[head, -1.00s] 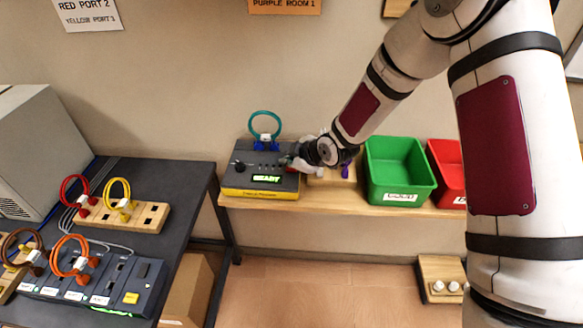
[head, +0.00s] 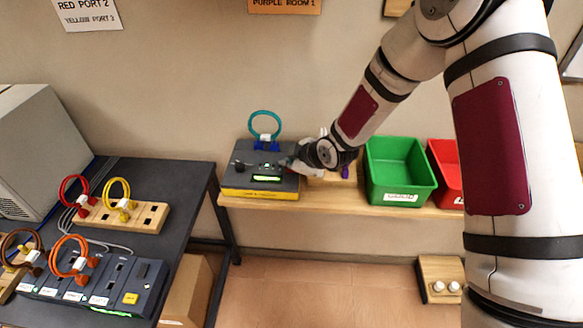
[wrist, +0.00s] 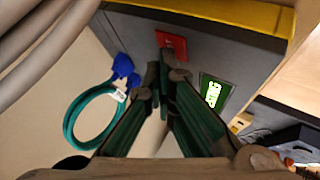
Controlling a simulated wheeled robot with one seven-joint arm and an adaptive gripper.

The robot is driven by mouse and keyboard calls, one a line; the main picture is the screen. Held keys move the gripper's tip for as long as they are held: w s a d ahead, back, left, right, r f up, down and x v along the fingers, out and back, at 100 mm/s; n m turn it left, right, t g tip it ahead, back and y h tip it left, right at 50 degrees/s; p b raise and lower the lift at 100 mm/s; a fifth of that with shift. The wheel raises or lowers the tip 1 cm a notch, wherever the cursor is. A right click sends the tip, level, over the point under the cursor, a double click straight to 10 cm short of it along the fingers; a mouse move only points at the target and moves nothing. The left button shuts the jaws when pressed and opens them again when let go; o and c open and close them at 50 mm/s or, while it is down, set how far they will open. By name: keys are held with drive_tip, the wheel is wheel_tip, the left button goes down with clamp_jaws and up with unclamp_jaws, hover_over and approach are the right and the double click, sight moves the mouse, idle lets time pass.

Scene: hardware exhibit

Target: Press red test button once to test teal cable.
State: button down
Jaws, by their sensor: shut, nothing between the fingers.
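The dark grey tester (head: 235,175) with a yellow base stands on the wall shelf. The teal cable (head: 265,115) loops above it, its blue plugs (head: 258,144) in the tester's back part. In the wrist view the teal cable (wrist: 68,128) and blue plugs (wrist: 122,68) lie left of my fingers. The red test button (wrist: 172,42) is just beyond my fingertips; I cannot tell whether they touch it. My gripper (wrist: 165,68) is shut and empty, over the tester's panel. The lit green display (head: 267,178) shows text I cannot read; it also shows in the wrist view (wrist: 214,93).
A green bin (head: 400,185) and a red bin (head: 443,165) stand right of the tester. A wooden block (head: 325,183) sits between tester and green bin. The dark table (head: 185,185) at left holds wooden socket blocks, coloured cables and a panel.

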drive_tip(key=shift+r, duration=0.85)
drive_tip(key=shift+r+p, duration=0.7)
drive_tip(key=shift+r, duration=1.8)
